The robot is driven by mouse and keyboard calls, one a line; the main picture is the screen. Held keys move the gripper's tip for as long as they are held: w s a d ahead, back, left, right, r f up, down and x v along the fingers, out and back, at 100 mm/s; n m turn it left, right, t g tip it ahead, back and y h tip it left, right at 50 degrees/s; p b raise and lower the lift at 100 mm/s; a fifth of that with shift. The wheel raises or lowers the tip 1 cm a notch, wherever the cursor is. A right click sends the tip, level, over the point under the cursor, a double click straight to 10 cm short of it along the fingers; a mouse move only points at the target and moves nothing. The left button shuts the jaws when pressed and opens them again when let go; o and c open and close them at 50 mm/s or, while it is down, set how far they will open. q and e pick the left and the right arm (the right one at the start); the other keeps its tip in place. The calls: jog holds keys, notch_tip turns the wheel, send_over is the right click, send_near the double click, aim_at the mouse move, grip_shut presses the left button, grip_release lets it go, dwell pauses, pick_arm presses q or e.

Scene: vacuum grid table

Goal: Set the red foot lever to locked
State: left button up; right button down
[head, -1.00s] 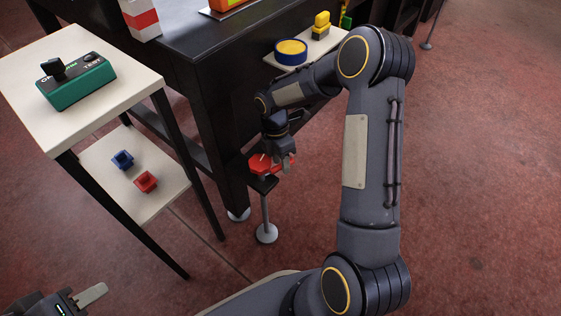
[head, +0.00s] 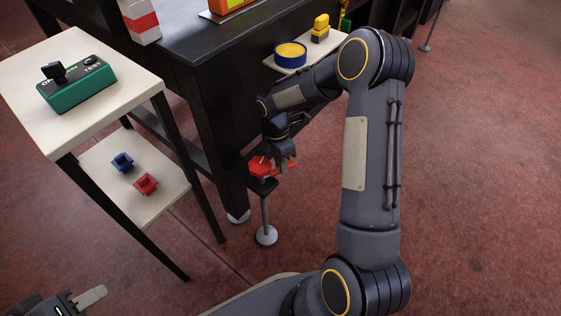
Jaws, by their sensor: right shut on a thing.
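The red foot lever (head: 259,167) sits on a small dark plate on a thin post beside the black table's leg. Its red hub shows at the left and a red arm points to the right. My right gripper (head: 282,166) reaches down from above and is shut on the lever's arm, partly hiding it. Any lock marking on the lever is too small to read. My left gripper (head: 85,300) shows only in part at the bottom left, away from the lever, with one pale finger visible.
A white side table (head: 120,92) at the left bears a green test box (head: 78,88). Its lower shelf holds a blue block (head: 122,162) and a red block (head: 146,184). The black table (head: 190,50) stands behind the lever. A yellow-topped blue round tin (head: 290,54) sits on a pale shelf. Red floor is free at right.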

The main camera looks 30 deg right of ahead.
jog(key=s+a+m+y+p, duration=0.1)
jog(key=s+a+m, duration=0.1)
jog(key=m, duration=0.5)
jog(key=s+a+m+t+y+p, duration=0.1)
jog(key=s+m+p, duration=0.1)
jog(key=s+m, duration=0.2)
jog(key=shift+s+a+m, duration=0.35)
jog(key=shift+a+m, duration=0.05)
jog(key=shift+m, duration=1)
jog(key=c, duration=1.3)
grip_release()
jog(key=shift+c, duration=0.2)
jog(key=p+v, duration=0.3)
jog(key=v, duration=0.4)
jog(key=shift+r, duration=0.4)
